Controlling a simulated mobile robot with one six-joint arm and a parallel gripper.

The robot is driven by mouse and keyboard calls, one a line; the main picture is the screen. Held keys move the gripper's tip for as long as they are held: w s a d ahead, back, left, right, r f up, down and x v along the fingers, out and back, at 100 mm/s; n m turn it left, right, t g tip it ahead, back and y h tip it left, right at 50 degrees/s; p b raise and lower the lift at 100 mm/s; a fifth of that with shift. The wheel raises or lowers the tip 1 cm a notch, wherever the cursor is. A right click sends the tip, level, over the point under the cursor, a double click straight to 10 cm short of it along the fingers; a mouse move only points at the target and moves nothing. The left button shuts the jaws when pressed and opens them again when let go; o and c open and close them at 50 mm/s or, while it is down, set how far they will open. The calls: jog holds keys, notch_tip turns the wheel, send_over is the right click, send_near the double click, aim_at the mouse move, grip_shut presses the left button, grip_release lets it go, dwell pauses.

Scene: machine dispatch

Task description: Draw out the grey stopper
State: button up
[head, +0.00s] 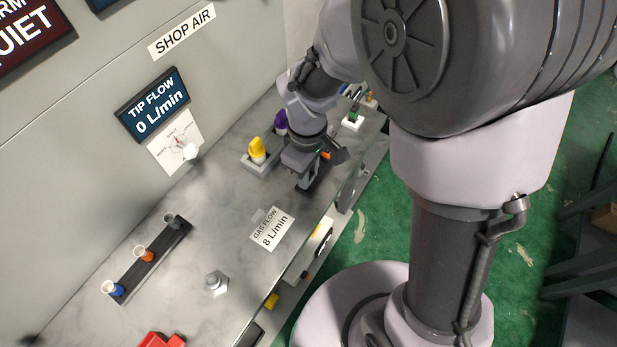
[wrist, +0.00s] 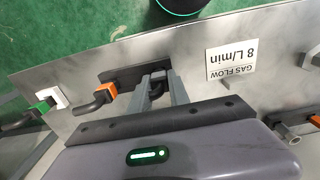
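A small dark grey piece (wrist: 157,88), likely the grey stopper, stands at the right end of a dark plate (wrist: 125,72) on the bench in the wrist view. My gripper (wrist: 161,84) has one finger on each side of it, with the tips down close to the plate. The frames do not show whether the fingers press on it. In the head view my gripper (head: 305,188) is low over the bench and my arm hides most of the plate. An orange plug (wrist: 107,91) with a bent dark cable sits in the same plate, just left of the fingers.
A green plug (wrist: 40,108) in a white block is farther left. A grey holder (head: 262,163) with yellow and purple pieces stands beside my gripper. A dark rack (head: 160,254) with blue, orange and grey pieces and a metal hex fitting (head: 216,283) are nearer the front.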

grip_shut()
jog(key=shift+r, duration=0.1)
jog(key=shift+r+p, duration=2.6)
jog(key=shift+r, duration=0.25)
notch_tip(320, 180, up, 3)
jog(key=shift+f+p, duration=0.1)
jog(key=shift+p, duration=1.15)
jog(key=shift+f, duration=0.15)
